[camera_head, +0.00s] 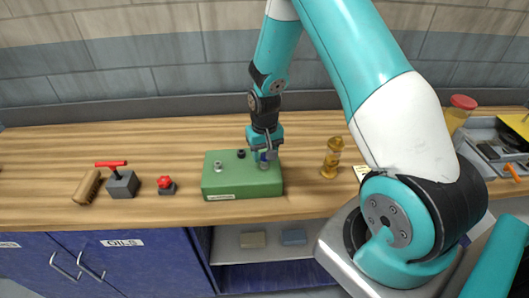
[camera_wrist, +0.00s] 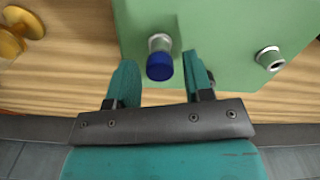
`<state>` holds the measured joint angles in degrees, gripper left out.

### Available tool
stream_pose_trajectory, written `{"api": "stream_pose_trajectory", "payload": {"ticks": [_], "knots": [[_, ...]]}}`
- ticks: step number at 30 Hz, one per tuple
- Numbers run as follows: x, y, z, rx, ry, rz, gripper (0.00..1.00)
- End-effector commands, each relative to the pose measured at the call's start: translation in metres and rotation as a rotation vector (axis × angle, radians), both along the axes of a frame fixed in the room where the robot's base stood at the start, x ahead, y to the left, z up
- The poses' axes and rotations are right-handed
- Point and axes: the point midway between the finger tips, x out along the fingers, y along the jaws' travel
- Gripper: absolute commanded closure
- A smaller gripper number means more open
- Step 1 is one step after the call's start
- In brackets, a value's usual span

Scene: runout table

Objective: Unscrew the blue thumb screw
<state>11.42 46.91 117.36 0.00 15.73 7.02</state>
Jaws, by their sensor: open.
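The blue thumb screw (camera_wrist: 160,66) stands in a silver collar on the green box (camera_wrist: 225,25). In the head view the screw (camera_head: 262,157) is small and partly hidden by my gripper. My gripper (camera_wrist: 155,75) is open, with one finger on each side of the blue screw and a gap visible to the left finger. The right finger is closer to the screw; whether it touches cannot be told. In the head view my gripper (camera_head: 265,153) points down over the right part of the green box (camera_head: 240,188).
A silver collar (camera_head: 217,166) and a black knob (camera_head: 241,154) are also on the box. A brass object (camera_head: 332,158) stands to the right. Table around the box is clear.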

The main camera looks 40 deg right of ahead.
Motion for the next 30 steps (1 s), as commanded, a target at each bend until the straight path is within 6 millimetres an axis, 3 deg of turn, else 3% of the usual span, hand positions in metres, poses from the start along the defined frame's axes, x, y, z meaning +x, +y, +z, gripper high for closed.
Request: {"api": "stream_pose_trajectory", "payload": {"ticks": [5, 11, 12, 16, 24, 30], "knots": [[-0.0001, -0.0001, 0.0001, 0.0, 0.0, -0.005, 0.53], [-0.0001, -0.0001, 0.0001, 0.0, 0.0, -0.003, 0.97], [-0.0001, -0.0001, 0.0001, 0.0, 0.0, -0.003, 1.0], [0.0, -0.0001, 0.0001, 0.0, 0.0, 0.041, 1.0], [0.0, -0.0001, 0.0003, 0.0, 0.0, 0.37, 1.0], [0.0, -0.0001, 0.0004, 0.0, 0.0, 0.402, 1.0]]}}
